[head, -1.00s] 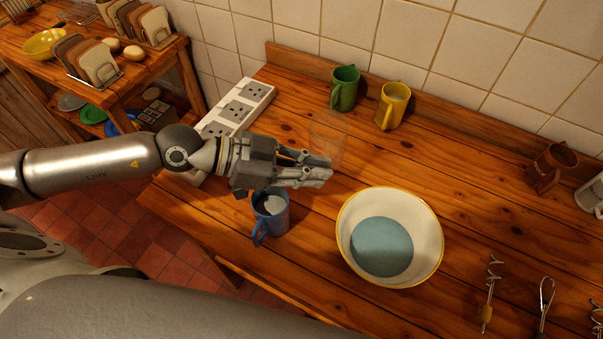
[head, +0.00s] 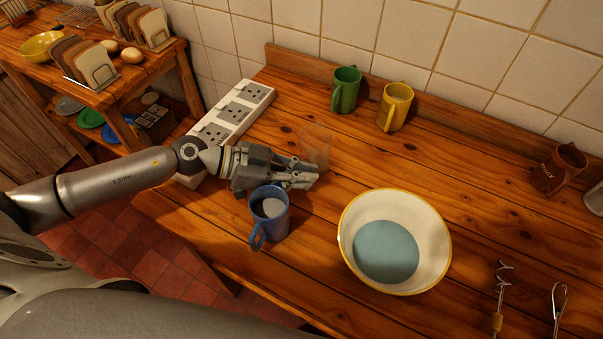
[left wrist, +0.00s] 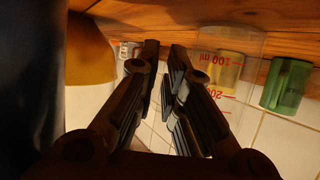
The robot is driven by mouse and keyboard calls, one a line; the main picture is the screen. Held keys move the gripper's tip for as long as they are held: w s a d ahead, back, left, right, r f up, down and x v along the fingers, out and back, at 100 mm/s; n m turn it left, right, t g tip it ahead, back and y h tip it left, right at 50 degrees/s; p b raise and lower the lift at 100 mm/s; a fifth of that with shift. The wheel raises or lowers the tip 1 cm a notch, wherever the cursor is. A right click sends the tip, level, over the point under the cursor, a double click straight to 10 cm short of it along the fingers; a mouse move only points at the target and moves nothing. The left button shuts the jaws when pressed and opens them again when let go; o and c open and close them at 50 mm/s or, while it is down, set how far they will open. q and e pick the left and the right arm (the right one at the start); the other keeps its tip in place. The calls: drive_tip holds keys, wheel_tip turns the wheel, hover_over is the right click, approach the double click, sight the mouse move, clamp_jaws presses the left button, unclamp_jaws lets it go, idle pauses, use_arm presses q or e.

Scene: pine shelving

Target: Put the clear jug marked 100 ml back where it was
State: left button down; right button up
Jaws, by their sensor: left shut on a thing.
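The clear jug (head: 316,146) is faint and see-through in the head view, at the fingertips of my left gripper (head: 312,176). In the left wrist view the jug (left wrist: 230,70) shows red marks, "100 ml" among them, and stands just right of the fingers (left wrist: 163,65). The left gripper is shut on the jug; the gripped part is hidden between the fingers. The jug looks upright, low over or on the wooden counter (head: 300,225); I cannot tell which. My right gripper is not in view.
A blue mug (head: 268,218) stands close below the gripper, and a cream bowl (head: 350,235) to the right. A green mug (head: 346,92) and yellow mug (head: 394,110) stand by the wall. A white socket strip (head: 228,122) lies behind the wrist.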

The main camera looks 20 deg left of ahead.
use_arm(q)
drive_tip(key=c, duration=1.5)
unclamp_jaws()
drive_tip(key=shift+c, duration=0.2)
drive_tip(key=shift+s+a+r, duration=0.15)
drive_tip(key=shift+s+a, duration=0.05)
drive_tip(key=shift+a, duration=0.25)
drive_tip(key=b+v, duration=0.2)
drive_tip(key=v, duration=0.6)
drive_tip(key=shift+s+a+r, duration=0.15)
drive_tip(key=shift+a+r, duration=0.05)
drive_tip(key=shift+a, duration=0.15)
drive_tip(key=shift+v, duration=1.05)
